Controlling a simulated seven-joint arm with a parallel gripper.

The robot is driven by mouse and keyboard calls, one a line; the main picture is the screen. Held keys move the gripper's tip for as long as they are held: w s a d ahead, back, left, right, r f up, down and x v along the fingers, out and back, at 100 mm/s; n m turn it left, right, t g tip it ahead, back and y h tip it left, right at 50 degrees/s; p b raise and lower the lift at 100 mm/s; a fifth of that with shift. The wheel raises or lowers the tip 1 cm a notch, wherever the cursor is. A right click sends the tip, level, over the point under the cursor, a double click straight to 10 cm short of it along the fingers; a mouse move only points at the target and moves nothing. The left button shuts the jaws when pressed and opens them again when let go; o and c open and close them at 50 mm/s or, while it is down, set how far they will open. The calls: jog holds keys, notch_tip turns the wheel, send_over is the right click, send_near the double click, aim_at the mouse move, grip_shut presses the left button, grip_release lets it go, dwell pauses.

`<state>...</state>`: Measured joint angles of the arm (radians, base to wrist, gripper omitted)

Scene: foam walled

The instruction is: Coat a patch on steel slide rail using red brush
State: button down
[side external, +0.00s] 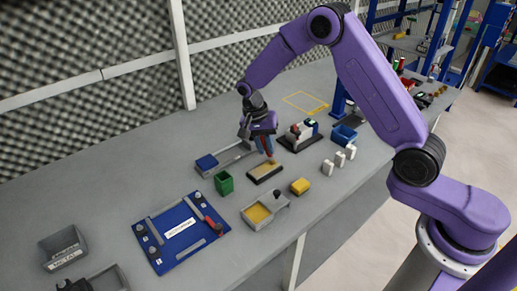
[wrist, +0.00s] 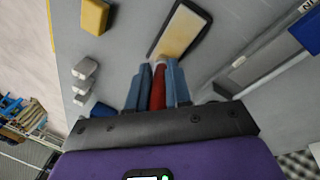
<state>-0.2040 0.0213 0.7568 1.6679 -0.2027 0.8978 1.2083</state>
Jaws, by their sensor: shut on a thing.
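The red brush (wrist: 158,90) is upright between the blue fingers of my gripper (wrist: 156,72), which is shut on its handle. In the side view my gripper (side external: 265,145) holds the brush with its tan tip (side external: 271,160) down, over or just behind the dark tray with a tan pad (side external: 265,173). I cannot tell whether the tip touches the pad. That tray also shows ahead of the fingers in the wrist view (wrist: 182,32). The steel slide rail (side external: 232,160) lies to the left of the gripper with a blue block (side external: 206,162) at its left end; its right end is partly hidden.
A green cup (side external: 224,183), a yellow block (side external: 300,186) and a tray with yellow filling (side external: 260,212) stand nearby. White pieces (side external: 339,158), a blue bin (side external: 343,135) and a black-based fixture (side external: 300,137) are to the right. A blue board (side external: 181,233) lies front left. Foam walls the back.

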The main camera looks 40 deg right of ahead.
jog(key=shift+d, duration=0.9)
jog(key=shift+a, duration=5.15)
jog(key=s+d+v, duration=0.1)
jog(key=v, duration=0.6)
jog(key=shift+d+r, duration=0.2)
jog(key=shift+r, duration=0.4)
